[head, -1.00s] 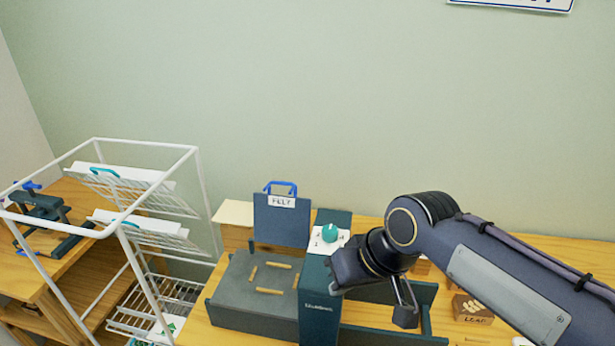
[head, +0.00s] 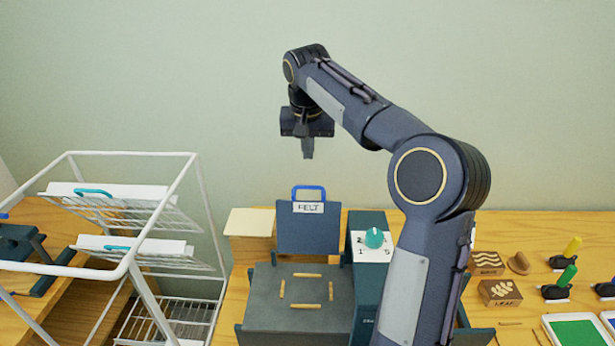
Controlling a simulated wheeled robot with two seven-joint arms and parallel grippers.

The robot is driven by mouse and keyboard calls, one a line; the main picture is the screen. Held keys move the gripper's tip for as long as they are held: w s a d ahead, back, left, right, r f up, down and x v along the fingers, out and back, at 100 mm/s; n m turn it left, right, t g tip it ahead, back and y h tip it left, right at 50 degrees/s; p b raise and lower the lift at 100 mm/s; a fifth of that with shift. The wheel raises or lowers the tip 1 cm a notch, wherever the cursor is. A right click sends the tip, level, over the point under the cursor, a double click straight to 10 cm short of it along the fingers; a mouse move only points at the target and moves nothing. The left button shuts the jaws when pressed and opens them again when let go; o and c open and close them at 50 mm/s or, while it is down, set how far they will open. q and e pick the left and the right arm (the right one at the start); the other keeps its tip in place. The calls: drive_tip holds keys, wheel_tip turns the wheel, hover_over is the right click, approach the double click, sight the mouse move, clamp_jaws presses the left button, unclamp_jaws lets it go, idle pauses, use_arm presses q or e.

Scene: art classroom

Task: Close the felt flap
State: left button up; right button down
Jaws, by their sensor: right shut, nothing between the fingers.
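The felt flap (head: 308,238) is a dark blue panel with a white FELT label and a blue handle loop (head: 308,190) on its top edge. It stands upright at the back of a grey press bed (head: 260,305), which has several wooden strips lying on it. My right gripper (head: 308,155) is shut and empty, pointing down in the air above the handle, apart from it in the picture. My left gripper is not in view.
A control box with a teal knob (head: 374,238) stands right of the bed, partly hidden by my right arm. A white wire drying rack (head: 205,215) stands at left. Stamp blocks (head: 499,293) and ink pads (head: 575,333) lie at right.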

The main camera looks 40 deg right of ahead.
wheel_tip(320, 180, down, 6)
drive_tip(key=s+a+p, duration=0.1)
drive_tip(key=shift+s+a, duration=0.2)
drive_tip(key=shift+s, duration=0.15)
idle(0.3)
